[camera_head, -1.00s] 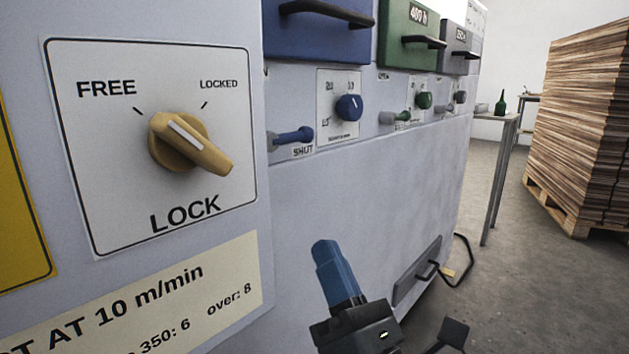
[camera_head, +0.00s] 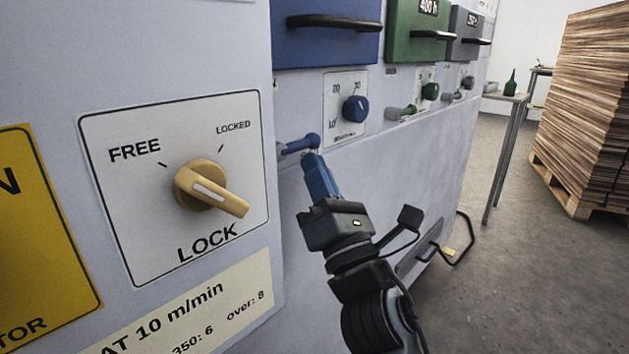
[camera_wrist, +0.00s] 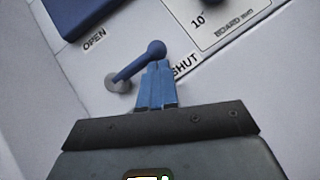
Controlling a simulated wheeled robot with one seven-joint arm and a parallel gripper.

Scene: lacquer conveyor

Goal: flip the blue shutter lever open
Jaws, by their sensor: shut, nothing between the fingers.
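The blue shutter lever (camera_head: 300,144) sticks out of the pale machine front below the blue drawer. In the wrist view the lever (camera_wrist: 137,63) runs from a grey round pivot up and right to its ball end, which is by the SHUT label (camera_wrist: 186,66). The OPEN label (camera_wrist: 94,40) is up and left of the pivot. My gripper (camera_head: 314,158) has its blue fingers closed together. In the wrist view the fingertips (camera_wrist: 158,66) are just below the ball end, touching or very near it; I cannot tell which.
A blue dial (camera_head: 355,109) is right of the lever. A yellow LOCK knob (camera_head: 210,189) is on the nearer panel at left, its pointer tilted. A blue drawer (camera_head: 325,45) with a black handle is above. Green and grey units stand further along. Open floor lies to the right.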

